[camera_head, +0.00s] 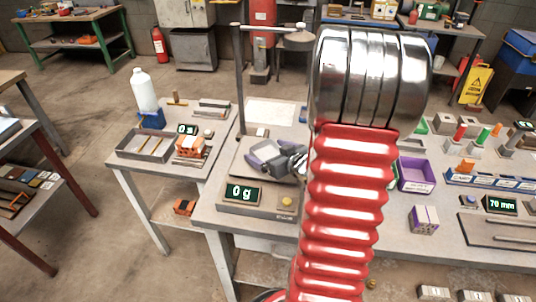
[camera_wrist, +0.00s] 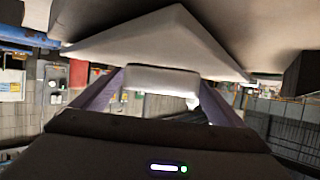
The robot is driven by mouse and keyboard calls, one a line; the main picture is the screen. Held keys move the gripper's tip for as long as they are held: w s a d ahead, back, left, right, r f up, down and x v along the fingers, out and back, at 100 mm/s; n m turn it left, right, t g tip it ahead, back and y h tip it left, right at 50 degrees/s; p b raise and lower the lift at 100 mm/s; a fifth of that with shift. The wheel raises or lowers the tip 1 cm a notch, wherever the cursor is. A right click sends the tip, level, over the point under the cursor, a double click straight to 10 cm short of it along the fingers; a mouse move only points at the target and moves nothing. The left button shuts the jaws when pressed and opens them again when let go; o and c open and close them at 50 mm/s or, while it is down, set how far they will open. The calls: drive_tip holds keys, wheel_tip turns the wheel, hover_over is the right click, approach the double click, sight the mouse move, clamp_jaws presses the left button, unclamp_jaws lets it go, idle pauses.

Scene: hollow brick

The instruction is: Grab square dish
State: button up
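No thing is plainly marked as the square dish. A flat square plate (camera_head: 240,168) lies on the scale with the "0 g" display in the head view. A large pale square-cornered plate (camera_wrist: 165,32) fills the upper middle of the wrist view. My gripper (camera_head: 258,154), with purple fingers, is low over the scale's plate. In the wrist view its fingers (camera_wrist: 160,98) stand apart, with a whitish block (camera_wrist: 162,80) between or just beyond their tips. I cannot tell whether they touch it. My red arm hides part of the bench.
A shallow grey square tray (camera_head: 127,148) is on the left table, beside an orange brick (camera_head: 191,147) and a white bottle (camera_head: 144,90). A purple-edged open box (camera_head: 416,176) and a small purple-and-white block (camera_head: 424,220) are right of my arm. The scale display (camera_head: 242,194) reads 0 g.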

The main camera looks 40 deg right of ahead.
sight(267, 156)
drive_tip(key=c, duration=1.1)
wheel_tip(267, 156, up, 10)
idle(0.4)
drive_tip(key=shift+w, duration=0.1)
idle(0.4)
